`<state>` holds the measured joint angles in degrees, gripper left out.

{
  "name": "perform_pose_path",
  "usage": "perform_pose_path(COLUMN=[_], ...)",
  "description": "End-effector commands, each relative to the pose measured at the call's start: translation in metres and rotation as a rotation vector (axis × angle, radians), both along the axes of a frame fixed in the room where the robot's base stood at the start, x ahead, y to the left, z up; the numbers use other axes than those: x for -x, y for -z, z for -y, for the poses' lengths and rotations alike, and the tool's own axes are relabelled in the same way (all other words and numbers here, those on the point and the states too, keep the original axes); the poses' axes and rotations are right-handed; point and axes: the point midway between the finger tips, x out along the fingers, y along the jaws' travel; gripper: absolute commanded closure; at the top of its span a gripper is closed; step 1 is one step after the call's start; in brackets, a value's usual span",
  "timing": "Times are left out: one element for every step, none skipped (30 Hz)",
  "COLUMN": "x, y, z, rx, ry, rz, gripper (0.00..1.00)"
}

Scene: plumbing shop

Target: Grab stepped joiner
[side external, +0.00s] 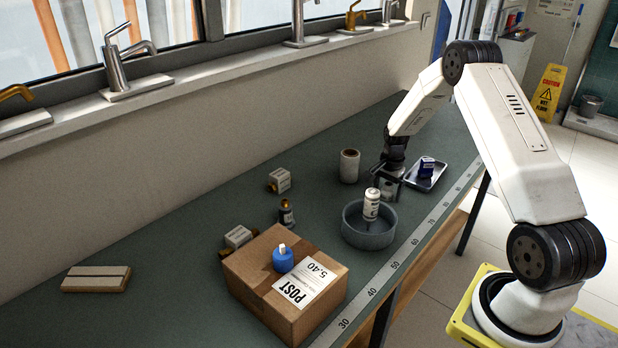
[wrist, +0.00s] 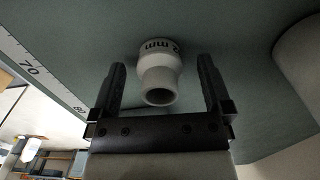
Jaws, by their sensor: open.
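The stepped joiner (wrist: 160,72) is a pale grey fitting with a wide end and a narrower end, with dark "mm" lettering on the wide part. In the wrist view it lies between the two fingers of my gripper (wrist: 162,68), with a gap on each side. My gripper is open and empty. In the side view my gripper (side external: 388,178) is low over the bench behind the grey bowl, and the joiner (side external: 389,191) shows partly between its fingers.
A round grey bowl (side external: 352,228) holding a white bottle (side external: 371,205) stands close in front. A cardboard box (side external: 251,279) stands nearer the camera.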

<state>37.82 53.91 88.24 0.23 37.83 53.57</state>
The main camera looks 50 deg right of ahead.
Motion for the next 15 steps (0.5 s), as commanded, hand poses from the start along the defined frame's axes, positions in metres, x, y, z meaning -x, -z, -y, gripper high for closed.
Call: perform_pose_path(x=[-0.0001, -0.0001, -0.0001, -0.0001, -0.0001, -0.0001, -0.0001, -0.0001, 0.0000, -0.0001, 0.0000, 0.0000, 0.0000, 0.0000, 0.0000], y=[0.0002, 0.0001, 0.0000, 0.0000, -0.0001, -0.0001, -0.0002, -0.0002, -0.0002, -0.0003, -0.0003, -0.0003, -0.0003, -0.0003, -0.0004], z=[0.0002, 0.0002, 0.0002, 0.0002, 0.0002, 0.0002, 0.0002, 0.0002, 0.0002, 0.0002, 0.0002, 0.0002, 0.0002, 0.0002, 0.0002], rx=[0.000, 0.000, 0.000, 0.000, 0.000, 0.000, 0.000, 0.000, 0.000, 0.000, 0.000, 0.000, 0.000, 0.000, 0.000], ry=[0.000, 0.000, 0.000, 0.000, 0.000, 0.000, 0.000, 0.000, 0.000, 0.000, 0.000, 0.000, 0.000, 0.000, 0.000], rz=[0.001, 0.001, 0.001, 0.001, 0.001, 0.001, 0.000, 0.000, 0.000, 0.000, 0.000, 0.000, 0.000, 0.000, 0.000], gripper=[0.00, 0.00, 0.00, 0.00, 0.00, 0.00, 0.00, 0.00, 0.00, 0.00, 0.00, 0.00, 0.00, 0.06, 0.19])
